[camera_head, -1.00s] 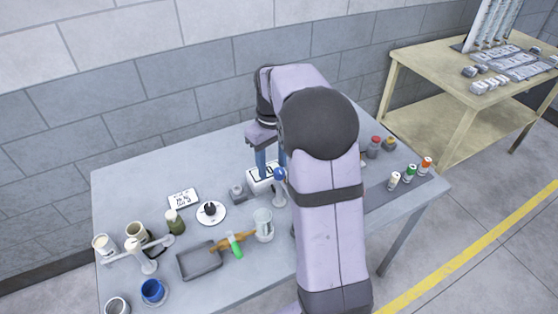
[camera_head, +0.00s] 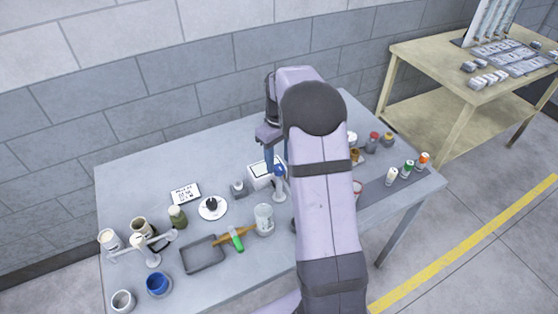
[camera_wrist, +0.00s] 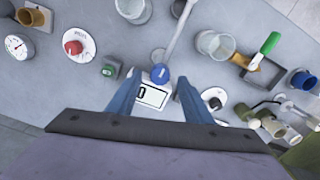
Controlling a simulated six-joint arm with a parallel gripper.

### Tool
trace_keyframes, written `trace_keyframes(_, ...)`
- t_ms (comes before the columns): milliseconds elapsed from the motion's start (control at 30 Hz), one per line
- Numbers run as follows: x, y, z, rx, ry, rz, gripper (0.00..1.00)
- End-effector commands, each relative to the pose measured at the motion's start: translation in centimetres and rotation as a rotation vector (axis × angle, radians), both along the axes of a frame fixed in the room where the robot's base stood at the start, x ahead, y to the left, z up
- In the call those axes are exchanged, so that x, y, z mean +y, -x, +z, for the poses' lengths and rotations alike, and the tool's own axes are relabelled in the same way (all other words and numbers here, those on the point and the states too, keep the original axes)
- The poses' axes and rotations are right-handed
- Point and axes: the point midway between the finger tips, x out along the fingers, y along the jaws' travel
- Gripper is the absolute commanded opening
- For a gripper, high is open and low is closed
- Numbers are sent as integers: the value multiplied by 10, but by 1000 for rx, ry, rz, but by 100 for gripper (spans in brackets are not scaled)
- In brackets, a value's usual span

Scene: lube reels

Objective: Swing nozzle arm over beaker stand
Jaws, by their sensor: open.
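A pale arm with a blue round end (camera_wrist: 160,72), which looks like the nozzle arm, shows in the wrist view. Its blue end also shows in the head view (camera_head: 280,170), close to my gripper. My gripper (camera_wrist: 157,80) is open, its two blue fingers on either side of the blue end in the picture; I cannot tell whether they touch it. A white box with a display (camera_wrist: 152,96) lies beyond the fingers. A clear beaker (camera_head: 264,219) stands in front of the blue-ended piece; it also shows in the wrist view (camera_wrist: 214,44). I cannot make out a separate beaker stand.
A white dial with a black knob (camera_head: 212,206) and a small grey box (camera_head: 238,188) are left of the display box. A grey tray (camera_head: 202,255), a green-handled tool (camera_head: 236,239) and cups lie front left. Several capped bottles (camera_head: 392,176) stand at right. The back left table is clear.

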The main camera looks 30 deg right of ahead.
Motion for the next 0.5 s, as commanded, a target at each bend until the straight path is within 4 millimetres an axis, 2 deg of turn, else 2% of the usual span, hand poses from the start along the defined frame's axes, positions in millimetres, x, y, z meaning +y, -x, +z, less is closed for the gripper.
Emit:
trace_keyframes(200,0,0,-17,1,-1,0,46)
trace_keyframes(500,0,0,-21,-1,1,0,46)
